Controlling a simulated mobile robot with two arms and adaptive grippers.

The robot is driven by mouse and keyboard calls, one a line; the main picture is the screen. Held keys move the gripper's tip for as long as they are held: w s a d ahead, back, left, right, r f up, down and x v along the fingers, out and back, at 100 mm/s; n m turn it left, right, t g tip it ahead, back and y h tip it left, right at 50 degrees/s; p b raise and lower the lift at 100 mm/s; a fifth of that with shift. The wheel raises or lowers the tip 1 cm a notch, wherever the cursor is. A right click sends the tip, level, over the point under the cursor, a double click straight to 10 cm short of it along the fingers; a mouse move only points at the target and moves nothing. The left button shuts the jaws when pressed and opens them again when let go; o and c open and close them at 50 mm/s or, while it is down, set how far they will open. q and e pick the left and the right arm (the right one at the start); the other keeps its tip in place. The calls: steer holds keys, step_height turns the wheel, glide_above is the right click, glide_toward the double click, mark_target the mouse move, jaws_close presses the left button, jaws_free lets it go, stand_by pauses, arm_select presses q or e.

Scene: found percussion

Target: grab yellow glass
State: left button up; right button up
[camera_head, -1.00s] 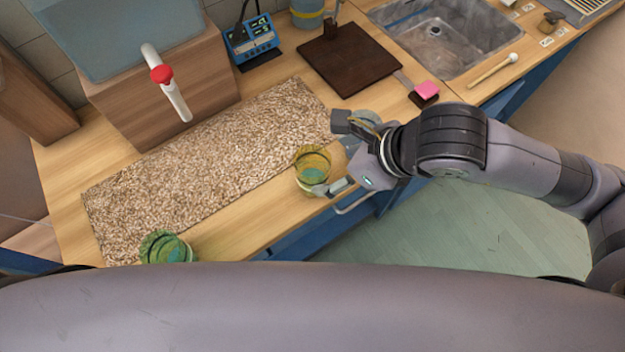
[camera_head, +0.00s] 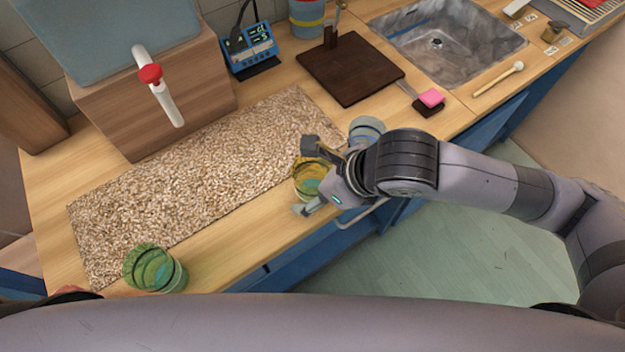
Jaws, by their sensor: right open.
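The yellow glass (camera_head: 308,179) stands near the front edge of the wooden counter, at the right end of the pebbled mat. My right gripper (camera_head: 306,178) is open, with one finger behind the glass and the other in front of it. The glass is between the spread fingers, and its right side is partly hidden by the gripper. I cannot tell whether a finger touches it. My left gripper is not in view.
A green glass (camera_head: 154,269) stands at the mat's near left end. A bluish clear glass (camera_head: 366,131) stands just behind my right gripper. The pebbled mat (camera_head: 190,190) is bare. A dark board (camera_head: 350,68) and pink sponge (camera_head: 431,98) lie farther back.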

steer(key=shift+w+a+f, duration=0.25)
steer(key=shift+a+f, duration=0.1)
steer(key=shift+f, duration=0.25)
steer(key=shift+c, duration=0.4)
steer(key=c, duration=1.4)
steer(key=shift+r, duration=0.15)
